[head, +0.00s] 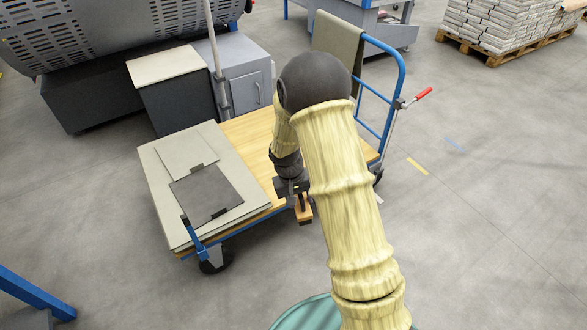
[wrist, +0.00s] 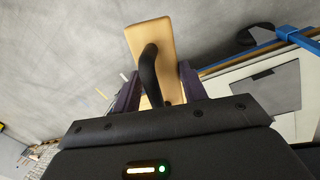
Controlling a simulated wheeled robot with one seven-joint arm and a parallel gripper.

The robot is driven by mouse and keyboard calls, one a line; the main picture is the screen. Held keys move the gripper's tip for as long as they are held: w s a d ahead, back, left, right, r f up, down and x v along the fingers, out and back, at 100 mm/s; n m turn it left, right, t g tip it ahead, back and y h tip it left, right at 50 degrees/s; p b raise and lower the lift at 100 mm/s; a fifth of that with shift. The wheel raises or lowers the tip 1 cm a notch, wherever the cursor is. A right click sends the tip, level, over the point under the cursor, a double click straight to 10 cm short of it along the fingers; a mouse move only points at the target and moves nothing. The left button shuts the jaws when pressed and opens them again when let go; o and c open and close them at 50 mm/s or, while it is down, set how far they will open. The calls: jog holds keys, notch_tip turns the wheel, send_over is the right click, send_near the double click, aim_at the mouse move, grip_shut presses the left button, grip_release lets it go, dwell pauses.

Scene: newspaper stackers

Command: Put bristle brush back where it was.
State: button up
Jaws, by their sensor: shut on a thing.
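The bristle brush (wrist: 148,38) has a tan wooden block and a curved black handle. In the wrist view my gripper (wrist: 160,88) is shut on it, with one dark finger on each side. Grey floor lies behind the block in that view. In the head view my gripper (head: 293,190) hangs near the front edge of the trolley's wooden deck (head: 246,128), and the brush (head: 303,209) shows as a small brown block below it. The bristles are not visible. My arm hides part of the deck.
The blue-framed trolley carries pale boards with a dark grey sheet (head: 206,194) on top, at left. A cloth (head: 338,48) hangs over its handle. A grey cabinet (head: 236,75) and machine stand behind. A loaded pallet (head: 505,48) is far right. Floor at right is clear.

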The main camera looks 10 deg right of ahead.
jog(key=shift+d, duration=0.5)
jog(key=shift+p, duration=0.45)
